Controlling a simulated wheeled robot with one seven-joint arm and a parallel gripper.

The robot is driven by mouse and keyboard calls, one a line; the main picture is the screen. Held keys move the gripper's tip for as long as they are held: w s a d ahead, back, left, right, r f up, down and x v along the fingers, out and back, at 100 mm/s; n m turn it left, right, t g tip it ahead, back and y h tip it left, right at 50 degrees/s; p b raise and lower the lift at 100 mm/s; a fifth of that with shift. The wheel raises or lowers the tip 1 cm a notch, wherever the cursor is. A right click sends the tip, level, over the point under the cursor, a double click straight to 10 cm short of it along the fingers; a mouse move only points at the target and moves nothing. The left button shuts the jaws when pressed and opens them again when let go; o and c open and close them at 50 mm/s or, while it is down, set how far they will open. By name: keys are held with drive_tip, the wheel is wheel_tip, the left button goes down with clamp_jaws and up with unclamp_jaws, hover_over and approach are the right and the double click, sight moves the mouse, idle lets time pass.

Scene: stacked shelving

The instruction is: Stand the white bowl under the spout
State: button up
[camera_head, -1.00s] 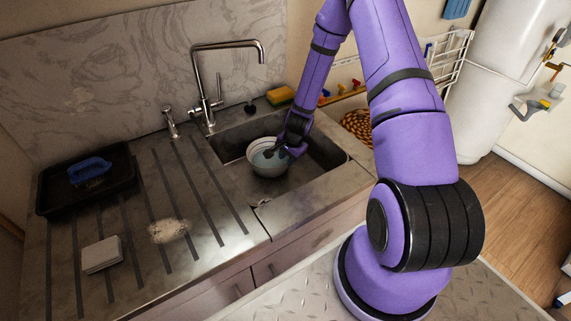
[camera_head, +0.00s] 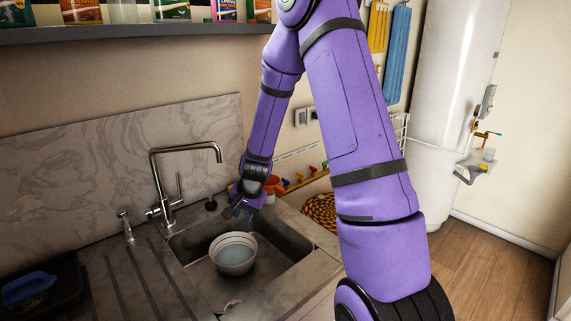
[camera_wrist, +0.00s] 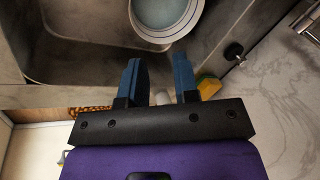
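My gripper (camera_head: 238,211) is above the back of the sink, apart from the bowl. In the wrist view its two blue fingers (camera_wrist: 160,72) are spread with nothing between them.
The sink (camera_head: 290,246) has bare floor right of the bowl. A small tap (camera_head: 125,226) and black tray (camera_head: 65,290) are at left. A shelf (camera_head: 120,33) with packages hangs above.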

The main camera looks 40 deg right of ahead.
drive_tip(key=s+a+r+n, duration=0.2)
drive_tip(key=s+r, duration=0.1)
drive_tip(key=r, duration=0.4)
drive_tip(key=s+a+r+n+t, duration=0.1)
drive_tip(key=s+a+r+n, duration=0.2)
drive_tip(key=r, duration=0.4)
drive_tip(key=s+a+r+n, duration=0.15)
drive_tip(key=s+r, duration=0.25)
drive_tip(key=r, duration=0.4)
drive_tip(key=s+a+r+n, duration=0.1)
drive_tip(key=s+r, duration=0.3)
drive_tip(key=s, duration=0.5)
drive_tip(key=s+r+n+h, duration=0.1)
drive_tip(key=s+r+n, duration=0.2)
drive_tip(key=s, duration=0.6)
wheel_tip(320, 180, up, 2)
drive_tip(key=shift+s+a+n+t, duration=0.35)
drive_tip(key=shift+s+a+t, duration=0.05)
